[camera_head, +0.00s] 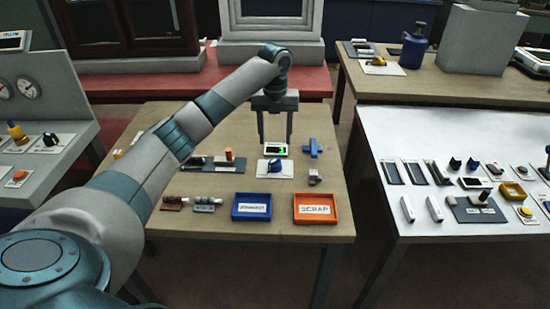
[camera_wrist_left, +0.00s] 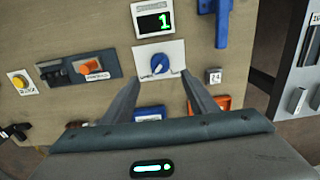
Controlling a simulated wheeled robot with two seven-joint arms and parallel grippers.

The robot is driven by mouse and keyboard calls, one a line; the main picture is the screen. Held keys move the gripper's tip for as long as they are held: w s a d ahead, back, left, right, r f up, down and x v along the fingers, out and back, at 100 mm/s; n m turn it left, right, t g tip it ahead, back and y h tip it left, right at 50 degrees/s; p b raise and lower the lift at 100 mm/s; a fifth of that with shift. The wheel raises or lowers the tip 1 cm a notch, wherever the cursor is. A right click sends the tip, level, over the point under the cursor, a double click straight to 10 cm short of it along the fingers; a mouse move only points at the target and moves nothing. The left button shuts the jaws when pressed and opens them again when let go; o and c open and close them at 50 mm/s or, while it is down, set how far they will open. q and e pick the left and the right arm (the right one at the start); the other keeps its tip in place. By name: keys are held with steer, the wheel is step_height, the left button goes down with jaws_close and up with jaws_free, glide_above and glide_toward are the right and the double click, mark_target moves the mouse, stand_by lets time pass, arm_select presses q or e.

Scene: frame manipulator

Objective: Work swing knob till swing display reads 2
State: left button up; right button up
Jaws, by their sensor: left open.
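The blue swing knob (camera_head: 274,165) sits on a white plate (camera_head: 264,174) on the wooden table; it also shows in the left wrist view (camera_wrist_left: 158,63). The swing display (camera_head: 276,150) stands just behind the plate. In the left wrist view the display (camera_wrist_left: 154,22) reads a green 1. My left gripper (camera_head: 275,143) is open and empty, pointing down above the table by the display and knob. In the left wrist view its two fingers (camera_wrist_left: 158,85) spread to either side in front of the knob plate, apart from the knob. My right gripper is not in view.
A blue tray (camera_head: 252,206) and an orange SCRAP tray (camera_head: 316,208) stand at the table's front. A white table (camera_head: 440,145) stands to the right.

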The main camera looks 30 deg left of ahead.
mark_target(275, 160)
arm_select(q)
step_height(275, 160, down, 10)
steer(key=shift+r+p, duration=0.2)
steer(key=shift+p, duration=0.45)
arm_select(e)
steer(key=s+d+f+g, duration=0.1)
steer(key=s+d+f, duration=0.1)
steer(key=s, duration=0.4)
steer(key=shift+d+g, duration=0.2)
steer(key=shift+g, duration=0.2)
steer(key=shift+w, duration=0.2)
arm_select(q)
steer(key=c, duration=1.1)
steer(key=shift+o, duration=0.2)
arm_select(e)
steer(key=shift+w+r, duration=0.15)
